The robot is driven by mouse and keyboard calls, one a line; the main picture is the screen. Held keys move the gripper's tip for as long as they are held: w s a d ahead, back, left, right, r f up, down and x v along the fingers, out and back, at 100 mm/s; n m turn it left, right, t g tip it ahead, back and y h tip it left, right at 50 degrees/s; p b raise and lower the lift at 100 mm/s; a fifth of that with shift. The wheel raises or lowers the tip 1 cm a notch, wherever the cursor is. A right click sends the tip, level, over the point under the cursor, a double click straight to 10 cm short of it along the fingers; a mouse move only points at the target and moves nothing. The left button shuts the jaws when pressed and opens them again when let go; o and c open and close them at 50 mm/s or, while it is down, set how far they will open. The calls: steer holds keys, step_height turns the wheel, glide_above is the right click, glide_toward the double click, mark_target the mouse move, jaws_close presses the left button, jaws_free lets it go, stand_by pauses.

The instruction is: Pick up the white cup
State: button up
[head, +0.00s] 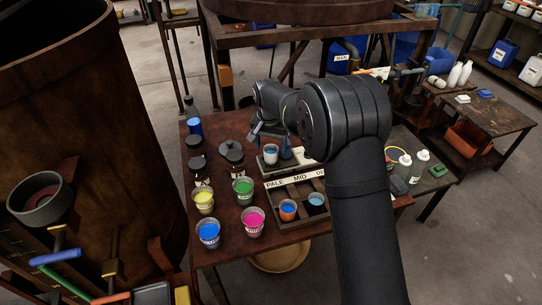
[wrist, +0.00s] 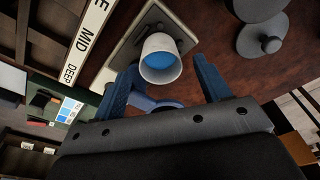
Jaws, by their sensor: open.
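The white cup (head: 270,153) with blue liquid inside stands upright on a grey plate (head: 265,167) at the back of the table. It also shows in the wrist view (wrist: 160,58), just beyond and between my finger tips. My gripper (wrist: 165,68) is open, with one blue finger to each side of the cup in that view and nothing held. In the head view my gripper (head: 268,132) is above and behind the cup, partly hidden by my arm. I cannot tell whether a finger touches the cup.
A tray labelled PALE, MID (head: 290,181) holds two cups in front. Cups of yellow (head: 204,201), green (head: 243,190), blue (head: 208,234) and magenta (head: 254,221) paint stand left. Dark lidded jars (head: 231,152) are near the cup. A blue curved piece (wrist: 150,103) lies below it in the wrist view.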

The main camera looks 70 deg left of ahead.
mark_target(271, 149)
steer(key=f, duration=0.3)
steer(key=shift+w+a, duration=0.15)
steer(key=shift+a, duration=0.05)
steer(key=c, duration=1.1)
steer(key=shift+c, duration=0.2)
